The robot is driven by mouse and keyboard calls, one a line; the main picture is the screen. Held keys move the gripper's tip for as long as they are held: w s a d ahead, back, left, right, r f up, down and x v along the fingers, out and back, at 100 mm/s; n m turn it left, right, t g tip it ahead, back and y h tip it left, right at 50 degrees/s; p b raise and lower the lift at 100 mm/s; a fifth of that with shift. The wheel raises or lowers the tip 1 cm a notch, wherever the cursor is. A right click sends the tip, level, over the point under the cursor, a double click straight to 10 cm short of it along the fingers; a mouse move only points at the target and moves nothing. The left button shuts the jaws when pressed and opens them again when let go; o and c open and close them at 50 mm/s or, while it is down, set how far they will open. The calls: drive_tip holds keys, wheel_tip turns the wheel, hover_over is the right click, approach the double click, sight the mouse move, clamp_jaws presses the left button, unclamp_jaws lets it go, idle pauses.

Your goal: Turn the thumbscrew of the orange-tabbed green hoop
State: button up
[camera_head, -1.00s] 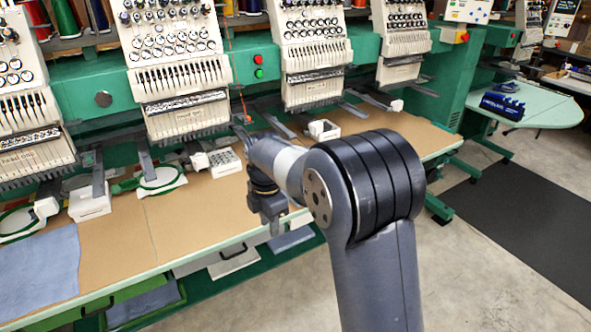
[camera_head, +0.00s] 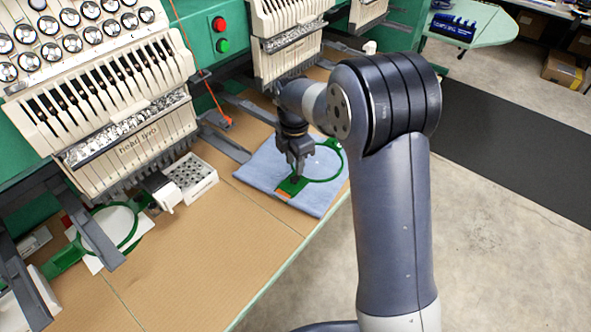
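The orange-tabbed green hoop (camera_head: 341,152) lies on a folded blue cloth (camera_head: 262,167) on the brown table, right of centre. Its orange tab (camera_head: 284,196) shows at the near left end of its green bracket (camera_head: 294,186). My gripper (camera_head: 294,176) points down over the bracket end of the hoop, close to it. The fingers look dark and small here, and whether they touch the hoop or grip anything is unclear. I cannot make out the thumbscrew, which may be hidden behind the gripper.
Another green hoop (camera_head: 132,238) with white fabric sits at the left under the embroidery head (camera_head: 110,90). A white box with holes (camera_head: 192,178) stands beside it. Dark machine arms (camera_head: 222,142) reach out over the table. The brown table (camera_head: 220,240) is clear in front.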

sight(295, 177)
drive_tip(key=f, duration=0.4)
drive_tip(key=shift+w+f, duration=0.2)
drive_tip(key=shift+w, duration=0.1)
drive_tip(key=shift+f, duration=0.7)
drive_tip(key=shift+c, duration=0.4)
clamp_jaws()
